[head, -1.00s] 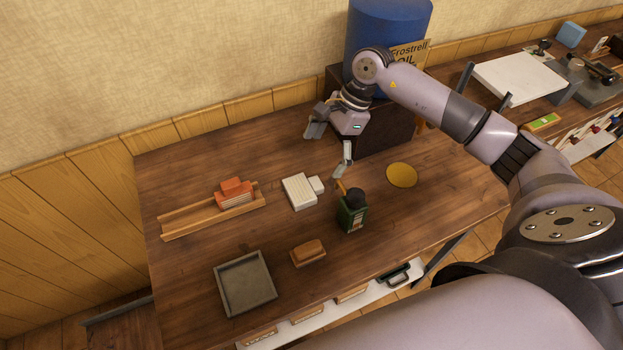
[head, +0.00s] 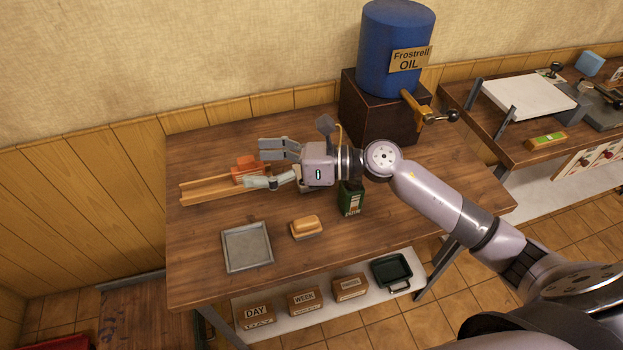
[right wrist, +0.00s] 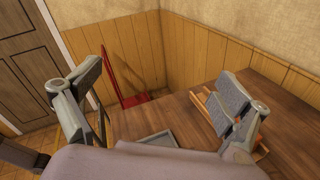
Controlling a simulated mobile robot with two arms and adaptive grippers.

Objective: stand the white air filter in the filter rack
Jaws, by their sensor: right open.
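The filter rack (head: 205,194) is a pair of wooden rails at the left of the table, with an orange block (head: 246,168) standing at its far end. My right gripper (head: 256,166) is open, with its fingers pointing left, in front of the rack's far end in the head view. The white air filter is mostly or wholly hidden behind my right gripper and wrist. In the right wrist view, my open fingers (right wrist: 160,100) frame empty space, and the rack (right wrist: 262,148) shows partly behind the right-hand finger. My left gripper is not in view.
A dark green can (head: 351,200) stands close below my right wrist. A tan block (head: 307,226) and a grey tray (head: 247,247) lie nearer the front edge. A blue oil drum (head: 396,40) on a dark box stands at the back right.

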